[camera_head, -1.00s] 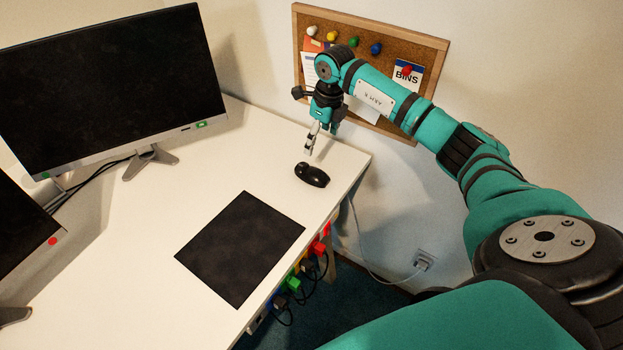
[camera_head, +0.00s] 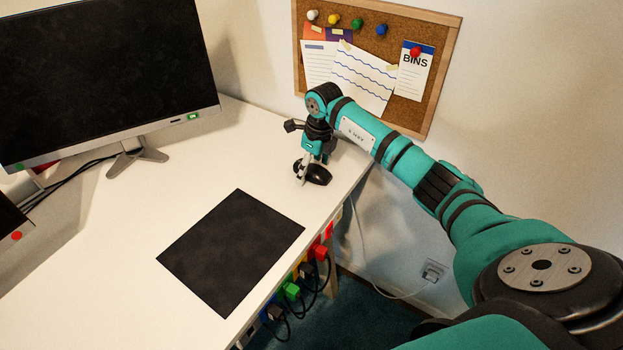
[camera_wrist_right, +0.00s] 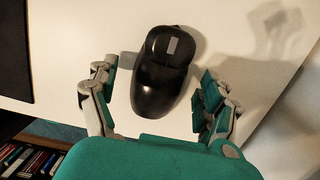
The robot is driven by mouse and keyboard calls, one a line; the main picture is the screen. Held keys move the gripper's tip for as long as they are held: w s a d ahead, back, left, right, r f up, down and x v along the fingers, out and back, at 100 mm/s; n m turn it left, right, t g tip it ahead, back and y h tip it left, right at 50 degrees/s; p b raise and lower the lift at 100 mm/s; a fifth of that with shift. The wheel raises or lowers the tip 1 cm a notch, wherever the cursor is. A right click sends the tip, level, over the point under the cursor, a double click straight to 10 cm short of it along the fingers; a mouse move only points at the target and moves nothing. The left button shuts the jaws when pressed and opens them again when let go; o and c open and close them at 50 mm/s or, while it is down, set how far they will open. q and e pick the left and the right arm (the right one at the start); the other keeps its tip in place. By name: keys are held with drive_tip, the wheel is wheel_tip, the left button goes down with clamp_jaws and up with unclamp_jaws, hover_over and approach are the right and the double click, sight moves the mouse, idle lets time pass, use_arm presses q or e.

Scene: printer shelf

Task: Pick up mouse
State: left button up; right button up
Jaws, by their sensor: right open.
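The black mouse (camera_head: 318,174) lies on the white desk near its right edge. In the right wrist view the mouse (camera_wrist_right: 162,75) sits between the open fingers of my right gripper (camera_wrist_right: 157,92), with a gap on each side. In the head view my right gripper (camera_head: 310,166) is lowered over the mouse, and its fingers partly hide it. My left gripper is not in view.
A dark mouse pad (camera_head: 232,252) lies on the desk (camera_head: 120,230) in front of the mouse. A monitor (camera_head: 100,75) stands at the back left. Plugs and cables (camera_head: 300,283) hang along the desk's right edge. A cork board (camera_head: 425,105) hangs on the wall behind my arm.

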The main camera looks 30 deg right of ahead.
drive_tip(key=shift+c, duration=0.7)
drive_tip(key=c, duration=1.2)
